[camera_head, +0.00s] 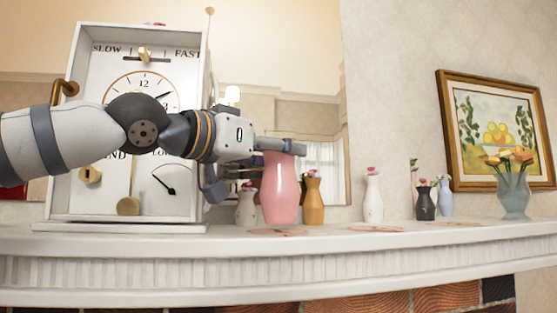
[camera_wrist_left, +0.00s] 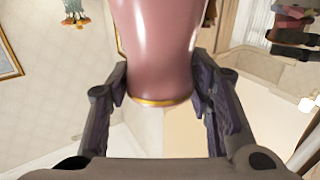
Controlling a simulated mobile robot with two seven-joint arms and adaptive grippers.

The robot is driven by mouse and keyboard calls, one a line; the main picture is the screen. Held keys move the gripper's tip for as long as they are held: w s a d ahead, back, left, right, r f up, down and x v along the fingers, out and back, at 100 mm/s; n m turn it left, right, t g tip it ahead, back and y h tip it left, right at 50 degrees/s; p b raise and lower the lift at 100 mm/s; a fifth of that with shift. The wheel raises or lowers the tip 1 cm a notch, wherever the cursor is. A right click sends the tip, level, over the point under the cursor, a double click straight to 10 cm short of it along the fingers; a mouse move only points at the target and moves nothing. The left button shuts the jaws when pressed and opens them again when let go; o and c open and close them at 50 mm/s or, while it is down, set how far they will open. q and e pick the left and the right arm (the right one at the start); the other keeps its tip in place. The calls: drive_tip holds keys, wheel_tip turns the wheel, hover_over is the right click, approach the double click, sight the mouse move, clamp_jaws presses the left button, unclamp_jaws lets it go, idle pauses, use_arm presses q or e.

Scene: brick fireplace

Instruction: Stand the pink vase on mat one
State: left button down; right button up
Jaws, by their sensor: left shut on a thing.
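The pink vase (camera_head: 281,190) is upright above the mantel shelf, close to the left mat (camera_head: 285,233). Whether its base touches the shelf or mat I cannot tell. My left gripper (camera_head: 281,147) is shut on the vase's upper end and hides its rim. In the left wrist view the glossy pink vase (camera_wrist_left: 158,45) with a gold edge is between the two fingers (camera_wrist_left: 160,88). A middle mat (camera_head: 374,228) and a right mat (camera_head: 455,223) lie bare along the shelf; no number is readable on any mat. My right gripper is not in view.
An orange vase (camera_head: 313,203) stands close to the right of the pink one, and a small white vase (camera_head: 246,208) to its left. A white vase (camera_head: 374,200), a black vase (camera_head: 426,206) and a teal vase (camera_head: 514,196) stand farther right. A large clock (camera_head: 105,75) is at left.

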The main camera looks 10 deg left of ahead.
use_arm(q)
drive_tip(key=shift+w+f, duration=0.1)
drive_tip(key=shift+f, duration=0.4)
drive_tip(key=shift+a+r, duration=0.1)
drive_tip(key=c, duration=1.1)
unclamp_jaws()
drive_tip(key=v, duration=1.2)
drive_tip(key=shift+p, duration=0.35)
